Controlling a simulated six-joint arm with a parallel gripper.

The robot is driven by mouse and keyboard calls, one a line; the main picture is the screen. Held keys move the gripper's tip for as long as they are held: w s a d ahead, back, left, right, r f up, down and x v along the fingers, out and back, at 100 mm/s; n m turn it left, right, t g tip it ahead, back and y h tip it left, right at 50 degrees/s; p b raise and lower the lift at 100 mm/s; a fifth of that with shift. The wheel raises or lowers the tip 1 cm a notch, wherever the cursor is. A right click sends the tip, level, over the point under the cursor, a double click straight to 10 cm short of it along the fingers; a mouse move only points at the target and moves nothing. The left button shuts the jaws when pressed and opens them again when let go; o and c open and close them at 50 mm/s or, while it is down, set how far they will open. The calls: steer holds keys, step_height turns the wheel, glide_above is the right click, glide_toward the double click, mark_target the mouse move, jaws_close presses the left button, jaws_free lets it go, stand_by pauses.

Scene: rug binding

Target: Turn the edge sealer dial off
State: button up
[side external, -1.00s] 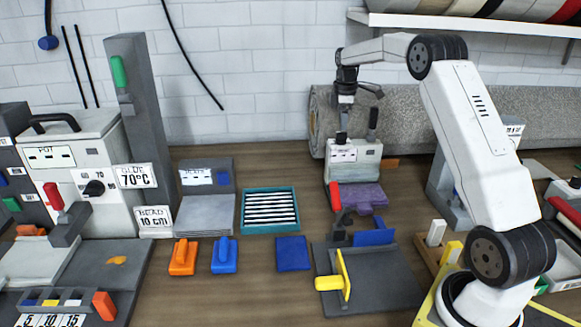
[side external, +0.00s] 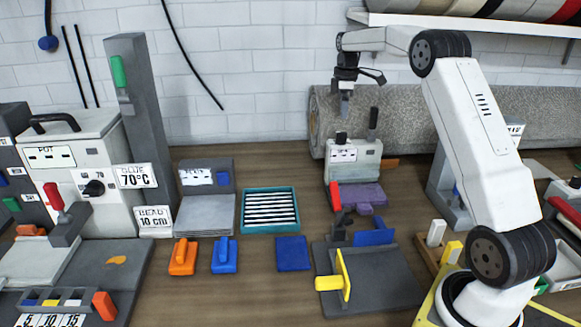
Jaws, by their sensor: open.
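A small light-grey machine (side external: 367,163) with a white label stands in front of the rolled rug; it looks like the edge sealer, though its label is too small to read surely. A small dark knob (side external: 341,138) sits on its top left, and a dark upright lever (side external: 373,118) on its top right. I cannot read the knob's setting. My gripper (side external: 345,106) points down in the air above the knob, apart from it, open and with nothing visible in it. A red handle (side external: 334,196) and purple piece (side external: 362,193) are at the machine's front.
A grey rug roll (side external: 420,120) lies behind the machine. A glue pot (side external: 85,160) with its own black dial stands at left. In front are a teal tray (side external: 243,215), orange and blue blocks, and a dark plate (side external: 380,285) with a yellow handle. Bare table shows between them.

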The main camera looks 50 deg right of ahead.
mark_target(341, 138)
steer(key=m, duration=0.4)
steer(key=shift+m, duration=0.3)
steer(key=m, duration=1.2)
steer(key=shift+m, duration=0.3)
steer(key=shift+f, duration=0.15)
steer(key=shift+f, duration=3.8)
jaws_close()
